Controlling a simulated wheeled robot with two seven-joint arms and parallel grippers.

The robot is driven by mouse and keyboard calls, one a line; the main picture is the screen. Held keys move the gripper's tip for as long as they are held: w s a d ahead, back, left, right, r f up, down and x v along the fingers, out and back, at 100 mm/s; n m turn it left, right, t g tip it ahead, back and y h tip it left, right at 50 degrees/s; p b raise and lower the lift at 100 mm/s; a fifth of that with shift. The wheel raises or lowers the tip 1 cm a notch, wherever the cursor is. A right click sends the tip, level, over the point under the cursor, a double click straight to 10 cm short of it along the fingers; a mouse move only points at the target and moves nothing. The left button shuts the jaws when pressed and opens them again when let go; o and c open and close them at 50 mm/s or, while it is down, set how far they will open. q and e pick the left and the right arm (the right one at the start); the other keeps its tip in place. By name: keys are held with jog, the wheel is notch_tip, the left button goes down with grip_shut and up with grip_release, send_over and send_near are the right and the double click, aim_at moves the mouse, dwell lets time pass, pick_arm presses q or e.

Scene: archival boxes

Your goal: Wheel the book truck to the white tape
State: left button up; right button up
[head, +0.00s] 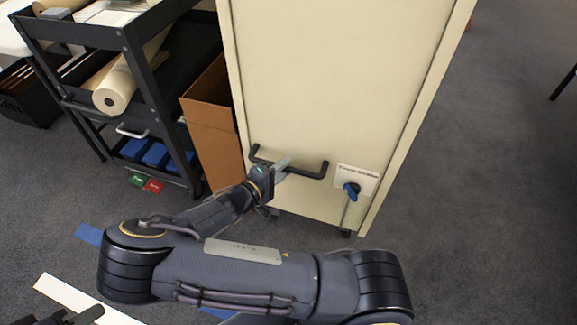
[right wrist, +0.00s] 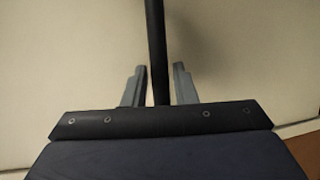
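The book truck (head: 335,90) is a tall cream cabinet with a black bar handle (head: 310,170) low on its near face. The handle stands upright in the right wrist view (right wrist: 156,50). My right gripper (head: 283,168) is at the left part of the handle. In the right wrist view its fingers (right wrist: 158,88) stand apart on both sides of the bar, with a gap visible at the right finger. The white tape (head: 65,292) lies on the floor at lower left. A dark part at the bottom left edge looks like my left gripper (head: 75,316), mostly cut off.
A black shelf cart (head: 130,45) with paper rolls (head: 113,92) and blue boxes stands at left. A cardboard box (head: 215,120) stands between it and the truck. Blue tape (head: 88,235) lies on the carpet. A blue-knobbed lever (head: 351,188) sits beside the handle. The right floor is clear.

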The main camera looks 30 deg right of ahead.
jog(key=shift+x, duration=1.45)
grip_shut()
